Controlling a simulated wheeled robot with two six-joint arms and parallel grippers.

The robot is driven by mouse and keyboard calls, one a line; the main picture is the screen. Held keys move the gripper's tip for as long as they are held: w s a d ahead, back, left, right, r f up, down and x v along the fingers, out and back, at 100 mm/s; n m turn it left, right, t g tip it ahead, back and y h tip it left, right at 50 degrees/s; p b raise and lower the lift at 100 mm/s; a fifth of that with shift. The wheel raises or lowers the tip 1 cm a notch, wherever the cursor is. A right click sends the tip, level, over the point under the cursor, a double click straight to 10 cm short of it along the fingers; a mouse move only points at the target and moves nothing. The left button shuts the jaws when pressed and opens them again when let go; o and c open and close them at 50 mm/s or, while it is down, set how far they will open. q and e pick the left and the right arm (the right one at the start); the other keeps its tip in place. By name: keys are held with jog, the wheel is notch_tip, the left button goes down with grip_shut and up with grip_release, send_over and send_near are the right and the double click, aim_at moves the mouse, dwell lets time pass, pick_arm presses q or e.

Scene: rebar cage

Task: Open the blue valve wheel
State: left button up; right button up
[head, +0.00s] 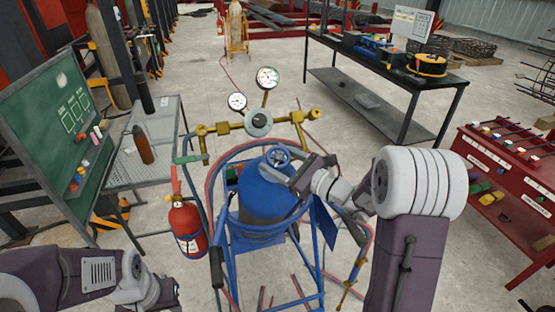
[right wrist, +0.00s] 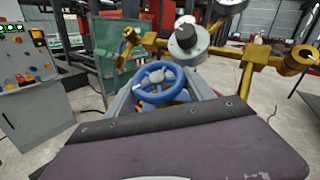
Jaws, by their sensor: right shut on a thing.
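The blue valve wheel (head: 277,155) sits on top of a blue gas cylinder (head: 263,190), which stands upright in a blue cart frame. In the right wrist view the wheel (right wrist: 158,82) lies between the two grey fingers of my right gripper (right wrist: 160,88). My right gripper (head: 287,168) comes to the wheel from the right in the head view and is shut on it. The far finger is partly hidden behind the wheel. My left arm is low at the left of the head view; its jaws do not show clearly.
A brass manifold (head: 225,127) with two gauges (head: 267,78) stands just behind the wheel. A red fire extinguisher (head: 187,225) is left of the cylinder. A green board (head: 50,105) and mesh table (head: 165,170) are at left, a dark workbench (head: 345,95) behind right, a red rack (head: 485,205) at right.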

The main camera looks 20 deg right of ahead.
jog(key=n+g+y, duration=0.2)
jog(key=n+g, duration=0.1)
jog(key=shift+p, duration=0.4)
jog(key=shift+n+g+y+p, duration=0.8)
jog(key=shift+n+g+p, duration=0.4)
jog(key=shift+n+g, duration=1)
jog(key=o, duration=1.3)
